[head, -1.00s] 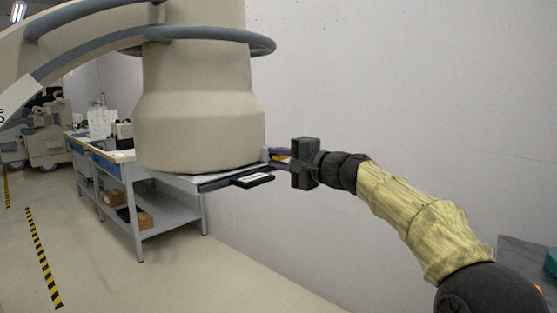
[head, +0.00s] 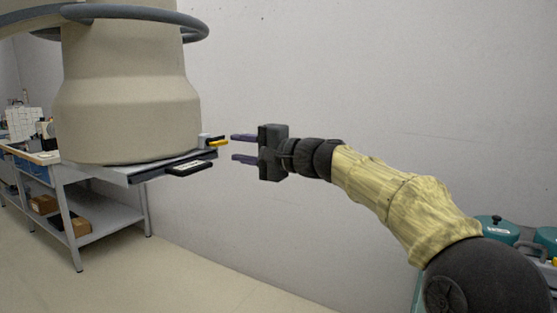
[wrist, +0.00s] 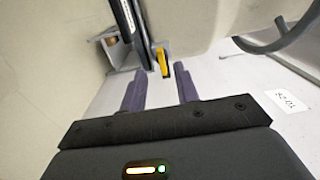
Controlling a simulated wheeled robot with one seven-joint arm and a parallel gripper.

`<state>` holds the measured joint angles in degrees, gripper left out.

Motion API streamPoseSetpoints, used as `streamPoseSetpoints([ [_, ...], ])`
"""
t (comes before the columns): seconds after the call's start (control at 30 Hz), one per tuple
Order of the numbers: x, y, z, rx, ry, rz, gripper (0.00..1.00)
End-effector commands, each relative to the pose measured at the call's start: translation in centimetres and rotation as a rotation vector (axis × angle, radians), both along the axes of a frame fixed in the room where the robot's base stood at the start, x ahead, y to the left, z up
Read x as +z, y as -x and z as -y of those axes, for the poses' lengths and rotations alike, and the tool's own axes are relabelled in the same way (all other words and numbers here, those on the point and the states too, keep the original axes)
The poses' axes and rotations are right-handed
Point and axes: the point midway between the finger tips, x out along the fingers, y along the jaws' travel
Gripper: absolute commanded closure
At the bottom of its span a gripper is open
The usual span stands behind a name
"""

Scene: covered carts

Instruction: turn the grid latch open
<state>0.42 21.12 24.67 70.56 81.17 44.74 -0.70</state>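The grid latch, a small yellow lever (head: 219,143), sticks out at the right end of the dark slotted tray under a big beige cylinder. In the wrist view the yellow lever (wrist: 163,62) stands just past the fingertips, in line with the gap between them. My gripper (head: 232,147) is open and empty, its two purple fingers apart. Its tips are a short way right of the lever, not touching it. The wrist view also shows both fingers (wrist: 159,75) spread.
The beige cylinder (head: 130,110) hangs over the tray, with a grey ring above. A black labelled handle (head: 188,168) juts from the tray's front. A workbench (head: 105,215) stands at left, the white wall (head: 400,90) behind. Teal equipment (head: 497,229) is at lower right.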

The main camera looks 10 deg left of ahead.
Motion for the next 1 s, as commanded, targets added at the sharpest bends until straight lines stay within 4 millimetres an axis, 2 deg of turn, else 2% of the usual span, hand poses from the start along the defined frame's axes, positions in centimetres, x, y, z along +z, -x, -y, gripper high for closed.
streamPoseSetpoints([
  [0.3, -0.1, 2.4, 6.0, -0.004, 0.001, 0.001, 0.69],
  [0.5, -0.1, 3.5, 8.4, -0.002, 0.001, 0.000, 0.69],
  [0.9, -0.1, 3.7, 8.8, 0.000, 0.002, -0.002, 0.69],
  [1.0, -1.2, 3.6, 8.9, -0.010, 0.030, -0.013, 0.69],
])
